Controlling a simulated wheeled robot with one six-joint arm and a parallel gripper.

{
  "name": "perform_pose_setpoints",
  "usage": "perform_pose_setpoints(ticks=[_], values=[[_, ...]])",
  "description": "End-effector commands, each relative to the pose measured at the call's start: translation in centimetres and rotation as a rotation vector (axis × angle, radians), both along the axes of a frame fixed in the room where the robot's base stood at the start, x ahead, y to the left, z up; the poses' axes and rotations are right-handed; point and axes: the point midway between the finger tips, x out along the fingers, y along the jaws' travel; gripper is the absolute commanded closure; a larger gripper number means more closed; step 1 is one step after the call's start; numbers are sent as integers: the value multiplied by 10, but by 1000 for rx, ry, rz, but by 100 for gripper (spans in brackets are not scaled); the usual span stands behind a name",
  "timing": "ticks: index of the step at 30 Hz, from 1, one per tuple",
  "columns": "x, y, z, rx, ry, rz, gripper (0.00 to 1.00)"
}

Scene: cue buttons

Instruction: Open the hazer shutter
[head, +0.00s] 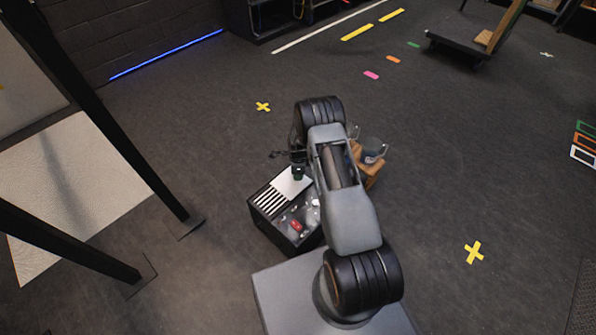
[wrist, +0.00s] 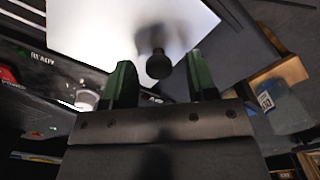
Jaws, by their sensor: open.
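The hazer is a black box (head: 264,222) on the floor in front of my base, with a striped vent in its top. A pale flat plate, which looks like the shutter (head: 291,187), covers part of the top beside the slats. In the wrist view the shutter (wrist: 90,35) is bright white and carries a dark round knob (wrist: 158,66). My gripper (wrist: 158,62) is open, its two green fingers apart, with the knob showing between them. I cannot tell whether the fingers are level with the knob. In the head view my gripper (head: 298,173) is small and partly hidden by my arm.
A red button (head: 296,226) and pale controls sit on the panel; the wrist view shows a READY label (wrist: 38,57) there. Black posts (head: 110,150) rise at left. Open floor lies right.

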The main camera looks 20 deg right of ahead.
Motion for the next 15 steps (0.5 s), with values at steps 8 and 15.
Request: perform_pose_setpoints(ticks=[8, 15], values=[[1, 0, 40, -1, -2, 0, 48], [1, 0, 90, -1, -2, 0, 48]])
